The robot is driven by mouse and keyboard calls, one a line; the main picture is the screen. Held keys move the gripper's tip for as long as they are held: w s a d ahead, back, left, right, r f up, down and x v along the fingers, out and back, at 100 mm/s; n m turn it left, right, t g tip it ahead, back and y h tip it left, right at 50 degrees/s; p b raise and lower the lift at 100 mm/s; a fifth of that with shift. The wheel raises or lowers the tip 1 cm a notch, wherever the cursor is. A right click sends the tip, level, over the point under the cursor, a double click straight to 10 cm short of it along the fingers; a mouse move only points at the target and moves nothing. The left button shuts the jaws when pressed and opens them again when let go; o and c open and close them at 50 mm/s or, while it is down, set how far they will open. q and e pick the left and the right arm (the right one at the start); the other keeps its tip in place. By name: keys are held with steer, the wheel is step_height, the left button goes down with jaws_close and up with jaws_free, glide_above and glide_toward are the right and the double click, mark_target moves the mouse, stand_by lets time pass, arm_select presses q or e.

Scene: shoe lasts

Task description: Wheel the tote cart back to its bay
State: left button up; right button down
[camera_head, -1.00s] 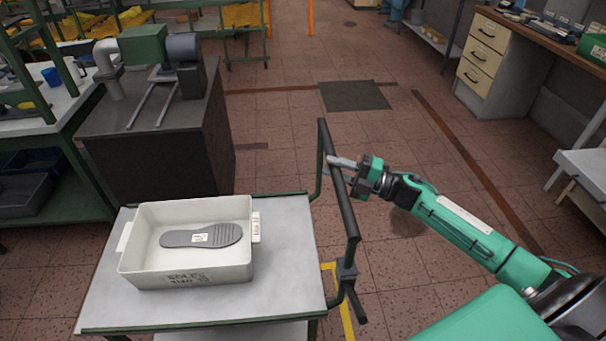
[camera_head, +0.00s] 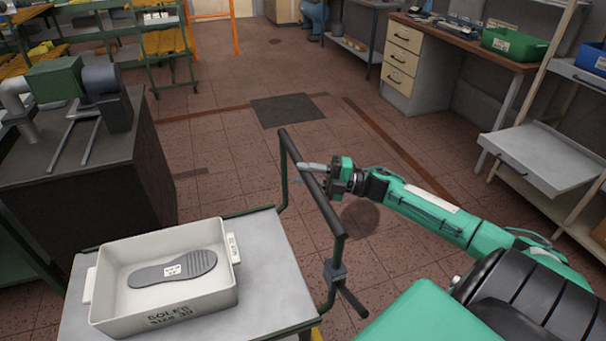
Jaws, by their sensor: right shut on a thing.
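The tote cart (camera_head: 275,262) has a grey top in a green frame and stands at the lower left of the head view. Its dark push handle (camera_head: 322,205) rises at the cart's right side. A white tote (camera_head: 160,240) sits on the cart top, with a grey shoe sole (camera_head: 195,266) lying inside. My left gripper is not in view.
A dark machine stand (camera_head: 90,185) is close beyond the cart at left. A drawer desk (camera_head: 415,70) and a shelf rack (camera_head: 545,160) line the right side. The tiled floor ahead is clear around a dark floor plate (camera_head: 287,110).

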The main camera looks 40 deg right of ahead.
steer(key=c, duration=1.3)
jaws_free()
steer(key=shift+d, duration=0.5)
steer(key=shift+c, duration=0.2)
steer(key=shift+o, duration=0.9)
steer(key=shift+s+d, duration=0.2)
steer(key=shift+d, duration=0.1)
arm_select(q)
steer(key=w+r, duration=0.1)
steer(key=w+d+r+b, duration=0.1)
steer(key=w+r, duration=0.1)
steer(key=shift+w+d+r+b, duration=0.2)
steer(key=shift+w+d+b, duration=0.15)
arm_select(e)
steer(key=v, duration=1.4)
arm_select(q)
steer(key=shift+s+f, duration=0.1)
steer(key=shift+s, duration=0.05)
arm_select(e)
steer(key=shift+a+f, duration=0.1)
steer(key=shift+f, duration=0.05)
